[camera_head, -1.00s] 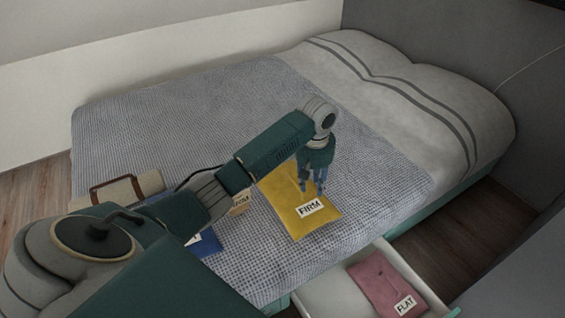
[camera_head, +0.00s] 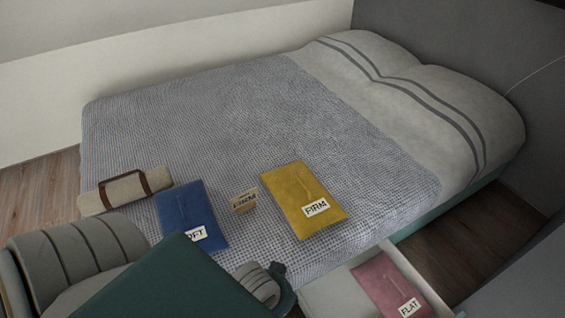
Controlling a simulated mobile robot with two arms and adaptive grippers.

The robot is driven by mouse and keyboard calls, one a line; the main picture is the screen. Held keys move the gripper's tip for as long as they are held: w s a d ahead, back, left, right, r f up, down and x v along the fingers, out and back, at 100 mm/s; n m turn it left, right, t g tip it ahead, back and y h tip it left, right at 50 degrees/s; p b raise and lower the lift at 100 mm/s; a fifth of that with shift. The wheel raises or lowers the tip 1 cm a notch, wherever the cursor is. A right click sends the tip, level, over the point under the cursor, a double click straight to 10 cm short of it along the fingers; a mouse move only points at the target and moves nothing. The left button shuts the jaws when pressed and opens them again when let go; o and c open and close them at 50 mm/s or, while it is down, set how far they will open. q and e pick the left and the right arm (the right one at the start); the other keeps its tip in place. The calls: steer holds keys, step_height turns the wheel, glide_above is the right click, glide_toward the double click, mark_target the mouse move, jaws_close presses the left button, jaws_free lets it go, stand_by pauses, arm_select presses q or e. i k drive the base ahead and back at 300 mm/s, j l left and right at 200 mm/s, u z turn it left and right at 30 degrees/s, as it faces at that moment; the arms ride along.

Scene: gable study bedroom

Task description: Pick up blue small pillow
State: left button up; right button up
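The blue small pillow (camera_head: 188,213) lies flat on the bed's grey blanket, left of the middle. It carries a white label, partly hidden, on which "OFT" can be read. My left arm covers the lower left of the picture, and part of it stands just in front of the blue pillow. My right gripper is not seen.
A rolled beige blanket (camera_head: 112,194) with a brown strap lies at the left. An open drawer (camera_head: 335,291) at the bed's front holds a pink FLAT pillow (camera_head: 384,281). The blanket (camera_head: 200,120) behind is clear.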

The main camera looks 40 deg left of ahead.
mark_target(187, 207)
steer(key=u, duration=2.1)
